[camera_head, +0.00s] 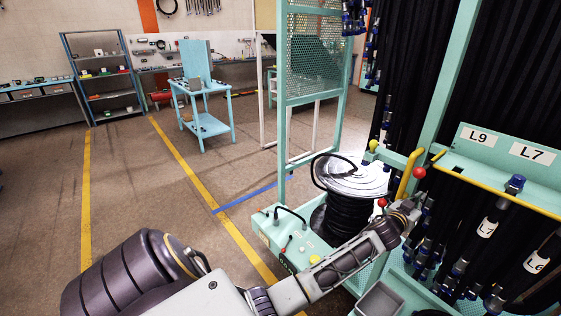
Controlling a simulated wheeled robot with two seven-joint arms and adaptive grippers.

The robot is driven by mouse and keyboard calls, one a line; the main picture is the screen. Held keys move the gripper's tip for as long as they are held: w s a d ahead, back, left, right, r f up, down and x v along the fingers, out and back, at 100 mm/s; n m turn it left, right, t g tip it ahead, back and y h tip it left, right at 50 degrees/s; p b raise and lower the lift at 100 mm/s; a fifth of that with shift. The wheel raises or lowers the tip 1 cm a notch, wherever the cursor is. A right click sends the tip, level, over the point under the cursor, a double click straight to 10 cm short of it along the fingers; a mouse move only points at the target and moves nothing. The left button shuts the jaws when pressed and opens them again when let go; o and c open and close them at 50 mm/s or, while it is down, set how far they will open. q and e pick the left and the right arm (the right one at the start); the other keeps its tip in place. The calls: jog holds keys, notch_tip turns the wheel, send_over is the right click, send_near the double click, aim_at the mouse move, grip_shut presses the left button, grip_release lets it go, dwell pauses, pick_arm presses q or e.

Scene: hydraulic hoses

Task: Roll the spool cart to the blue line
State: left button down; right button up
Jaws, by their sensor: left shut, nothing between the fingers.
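A spool (345,217) wound with black hose, with a pale round top, stands at the teal framework right of centre. I cannot tell whether wheels are under it, as the teal base and my arm hide its lower part. The blue line (252,195) is a short strip on the floor, left of the spool and crossing near the yellow line. My left arm reaches from the bottom left across the teal base. My left gripper (408,209) is shut and empty, right of the spool, near a yellow handle (408,172) and a red ball knob (419,173). My right gripper is not in view.
The teal base (285,240) carries buttons and a tall mesh panel (313,70). A rack with hanging hoses and labels (478,136) fills the right. A blue table (205,95) and shelves (103,80) stand at the back. Floor between the yellow lines is clear.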

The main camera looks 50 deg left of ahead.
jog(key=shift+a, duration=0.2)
pick_arm(q)
jog(key=shift+a, duration=0.15)
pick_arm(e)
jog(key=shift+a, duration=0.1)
pick_arm(q)
jog(key=shift+a, duration=0.6)
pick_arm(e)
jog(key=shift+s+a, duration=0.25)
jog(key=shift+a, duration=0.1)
pick_arm(q)
jog(key=shift+a, duration=0.2)
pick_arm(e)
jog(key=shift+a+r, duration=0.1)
